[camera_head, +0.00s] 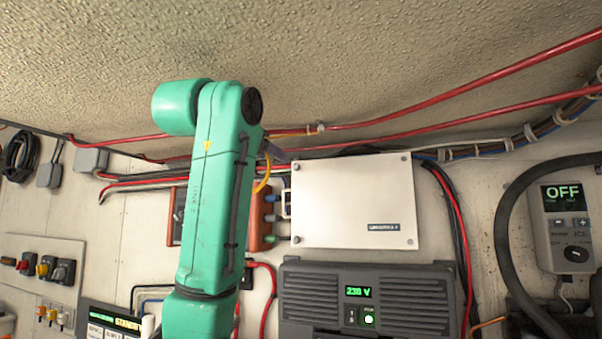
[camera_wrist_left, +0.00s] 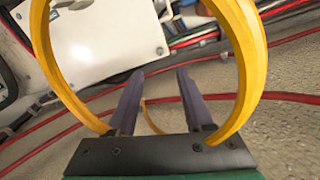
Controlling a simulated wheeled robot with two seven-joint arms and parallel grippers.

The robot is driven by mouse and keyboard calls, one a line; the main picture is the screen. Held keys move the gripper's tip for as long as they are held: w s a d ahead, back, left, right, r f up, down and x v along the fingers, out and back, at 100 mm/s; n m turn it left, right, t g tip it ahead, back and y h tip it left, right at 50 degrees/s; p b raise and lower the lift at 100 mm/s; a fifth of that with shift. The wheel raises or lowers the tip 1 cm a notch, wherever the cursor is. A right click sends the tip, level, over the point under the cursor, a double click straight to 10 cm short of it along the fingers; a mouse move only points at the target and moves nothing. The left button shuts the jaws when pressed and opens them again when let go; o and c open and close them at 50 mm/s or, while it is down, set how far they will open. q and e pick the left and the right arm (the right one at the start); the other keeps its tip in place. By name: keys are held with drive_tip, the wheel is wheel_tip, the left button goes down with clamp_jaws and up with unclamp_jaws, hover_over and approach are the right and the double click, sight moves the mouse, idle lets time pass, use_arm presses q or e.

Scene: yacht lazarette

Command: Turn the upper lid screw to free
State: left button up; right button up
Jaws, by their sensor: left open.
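My left gripper (camera_head: 277,153) is mostly hidden behind my green arm, just left of the lid's top left corner. In the left wrist view the gripper (camera_wrist_left: 160,77) is open and empty, its dark purple fingers apart. The lid (camera_wrist_left: 105,35) lies beyond the fingertips to the upper left, with a screw (camera_wrist_left: 160,50) near its corner; neither finger touches it.
Red cables (camera_head: 430,123) run above the box, and a dark cable bundle (camera_head: 500,142) runs to the right. A grey 230 V unit (camera_head: 367,300) sits below. Orange-brown connector housing (camera_head: 262,220) is close left of the lid. A yellow loop (camera_wrist_left: 247,60) surrounds the fingers in the wrist view.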

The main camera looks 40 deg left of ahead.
sight(296, 166)
use_arm(q)
drive_tip(key=p+x, duration=0.3)
drive_tip(key=x, duration=0.3)
drive_tip(key=p+x, duration=0.4)
drive_tip(key=x, duration=0.2)
drive_tip(key=shift+w+a+r, duration=0.1)
drive_tip(key=shift+w+r, duration=0.1)
drive_tip(key=shift+w, duration=0.3)
drive_tip(key=shift+s, duration=0.45)
drive_tip(key=shift+c, duration=0.4)
clamp_jaws()
use_arm(e)
wheel_tip(296, 166, up, 7)
drive_tip(key=s, duration=0.2)
drive_tip(key=shift+s+d+r, duration=0.15)
drive_tip(key=shift+d, duration=0.2)
